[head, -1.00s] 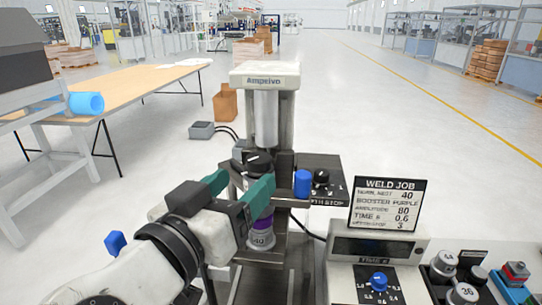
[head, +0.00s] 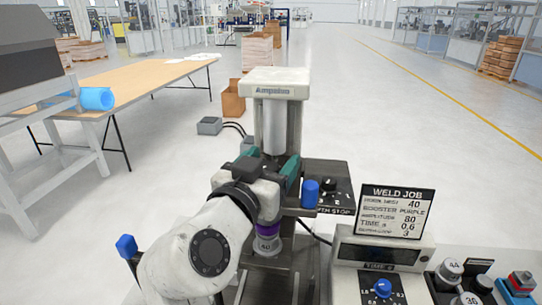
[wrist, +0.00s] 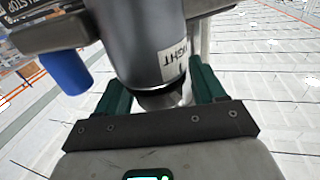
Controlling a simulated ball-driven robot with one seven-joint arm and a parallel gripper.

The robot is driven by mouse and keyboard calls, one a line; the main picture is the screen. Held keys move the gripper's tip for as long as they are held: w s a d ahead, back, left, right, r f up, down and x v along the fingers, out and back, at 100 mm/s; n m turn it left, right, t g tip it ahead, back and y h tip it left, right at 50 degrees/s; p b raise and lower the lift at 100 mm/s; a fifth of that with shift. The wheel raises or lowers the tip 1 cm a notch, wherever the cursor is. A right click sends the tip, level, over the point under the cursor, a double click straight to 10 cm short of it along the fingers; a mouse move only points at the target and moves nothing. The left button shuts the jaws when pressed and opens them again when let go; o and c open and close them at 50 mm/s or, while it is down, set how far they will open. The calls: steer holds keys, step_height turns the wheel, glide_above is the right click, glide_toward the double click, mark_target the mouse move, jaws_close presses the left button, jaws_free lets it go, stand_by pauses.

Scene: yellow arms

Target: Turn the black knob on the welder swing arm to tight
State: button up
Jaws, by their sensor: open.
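My gripper (head: 272,163) is at the welder column, its green fingers open and on either side of the swing arm's upper end. In the head view the black knob is hidden behind my gripper and wrist. In the wrist view a dark round part (wrist: 158,98) sits between the open fingers, likely the black knob; I cannot tell whether they touch it. Above it in that view is a dark grey cylinder (wrist: 135,40) with a white label (wrist: 173,60) reading TIGHT, upside down. Below my gripper in the head view hangs the purple-banded part (head: 265,230) marked 40.
A blue cap (head: 310,192) and a panel (head: 340,203) with a small black knob stand close right of my gripper. The WELD JOB sign (head: 394,213) and control box (head: 370,250) are further right. A table (head: 130,92) is at left.

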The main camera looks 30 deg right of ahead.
steer(key=shift+w+d, duration=0.1)
steer(key=shift+c, duration=0.2)
steer(key=c, duration=0.9)
steer(key=m+g+h+b, duration=0.1)
steer(key=b, duration=0.1)
steer(key=shift+f+b, duration=0.4)
steer(key=shift+d+r+m+g+h+b, duration=0.1)
steer(key=shift+m+g+h+b, duration=0.45)
steer(key=shift+g+b, duration=0.4)
steer(key=shift+s+r+m+g+h+b, duration=0.25)
steer(key=shift+m+g+b, duration=0.2)
steer(key=shift+m+g, duration=0.15)
